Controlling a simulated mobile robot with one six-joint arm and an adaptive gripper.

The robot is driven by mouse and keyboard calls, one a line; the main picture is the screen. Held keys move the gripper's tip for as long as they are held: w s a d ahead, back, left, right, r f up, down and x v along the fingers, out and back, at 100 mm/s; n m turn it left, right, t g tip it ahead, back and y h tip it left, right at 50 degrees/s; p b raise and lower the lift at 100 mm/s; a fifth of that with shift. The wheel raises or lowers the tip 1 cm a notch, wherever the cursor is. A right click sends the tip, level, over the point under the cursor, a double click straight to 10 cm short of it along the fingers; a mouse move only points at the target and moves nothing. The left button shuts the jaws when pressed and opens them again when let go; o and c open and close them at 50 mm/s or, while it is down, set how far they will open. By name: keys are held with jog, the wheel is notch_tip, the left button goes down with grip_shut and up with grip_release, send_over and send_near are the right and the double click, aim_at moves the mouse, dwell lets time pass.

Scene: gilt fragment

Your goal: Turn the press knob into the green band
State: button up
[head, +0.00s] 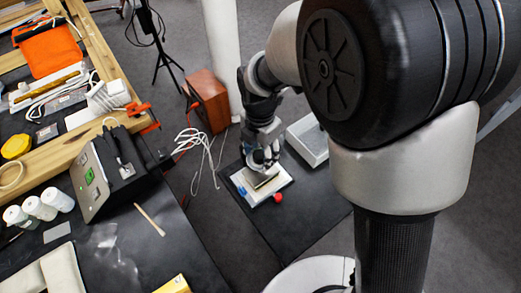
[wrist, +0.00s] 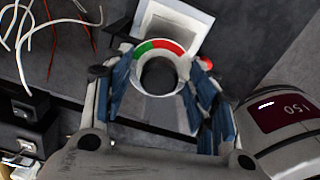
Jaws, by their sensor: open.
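The press (head: 250,193) stands on the dark surface in the head view, with a white base and a red ball (head: 277,197) at its front right. In the wrist view its pale ring (wrist: 146,87) carries a green band (wrist: 142,50) at upper left and a red band (wrist: 168,45) to the right of it. The dark round knob (wrist: 159,75) lies inside the ring. My gripper (head: 262,160) is over the press. In the wrist view my gripper (wrist: 158,85) is open, its blue-padded fingers on either side of the ring. I cannot tell whether they touch it; no pointer mark is visible.
The dark surface in front of the press is clear.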

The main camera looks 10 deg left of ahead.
jog(key=shift+c, duration=0.4)
jog(key=c, duration=1)
